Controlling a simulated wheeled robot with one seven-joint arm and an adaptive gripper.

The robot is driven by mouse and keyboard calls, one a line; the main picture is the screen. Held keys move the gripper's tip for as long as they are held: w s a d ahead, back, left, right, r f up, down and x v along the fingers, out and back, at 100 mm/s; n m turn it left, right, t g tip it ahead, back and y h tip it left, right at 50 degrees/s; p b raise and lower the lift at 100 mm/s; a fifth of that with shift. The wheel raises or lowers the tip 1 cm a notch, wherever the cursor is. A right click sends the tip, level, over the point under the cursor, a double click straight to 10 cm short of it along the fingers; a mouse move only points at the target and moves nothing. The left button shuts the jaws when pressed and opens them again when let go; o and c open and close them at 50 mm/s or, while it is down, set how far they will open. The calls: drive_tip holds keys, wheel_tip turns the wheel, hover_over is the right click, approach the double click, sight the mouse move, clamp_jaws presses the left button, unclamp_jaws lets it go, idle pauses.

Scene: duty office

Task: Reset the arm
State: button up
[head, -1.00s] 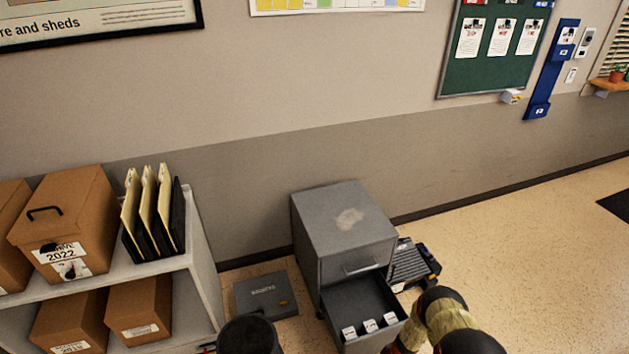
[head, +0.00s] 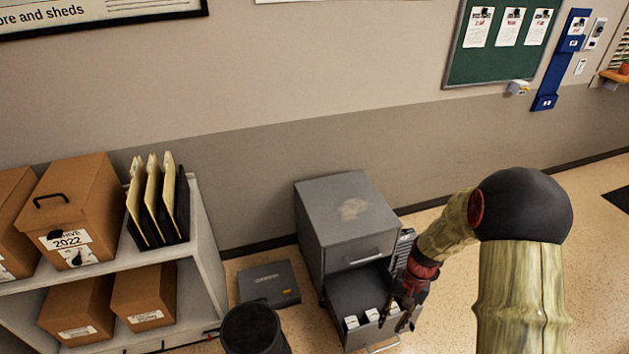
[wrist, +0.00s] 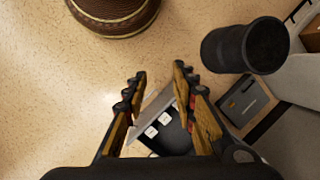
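My arm reaches in from the right in the head view, with its gripper (head: 393,316) low over the open drawer of a grey filing cabinet (head: 345,212). In the wrist view my gripper (wrist: 157,75) has its two fingers spread apart, with nothing held between them. The drawer (wrist: 175,138) shows beyond and between the fingers, with white labelled cards (wrist: 165,118) in it. In the head view the gripper and forearm cover part of the drawer's right side. I cannot tell whether the fingers touch the drawer.
A flat grey box (head: 268,284) lies on the floor left of the cabinet. A black cylinder (head: 252,328) stands in front of it. A white shelf (head: 207,255) with brown boxes (head: 72,205) and files is at left. Open floor (head: 590,240) lies to the right.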

drive_tip(key=s+a+r+n+t, duration=0.1)
drive_tip(key=s+r, duration=0.4)
drive_tip(key=r, duration=0.6)
drive_tip(key=s+a+r+n+t+h, duration=0.1)
drive_tip(key=s+r+t, duration=0.3)
drive_tip(key=r, duration=0.8)
drive_tip(key=s+a+r+n+t+h, duration=0.1)
drive_tip(key=s+r+n+t, duration=0.1)
drive_tip(key=s+r, duration=0.5)
wheel_tip(320, 180, up, 6)
drive_tip(key=shift+s+a+f+n+t, duration=0.25)
drive_tip(key=shift+s+n+t, duration=0.15)
drive_tip(key=shift+t, duration=0.1)
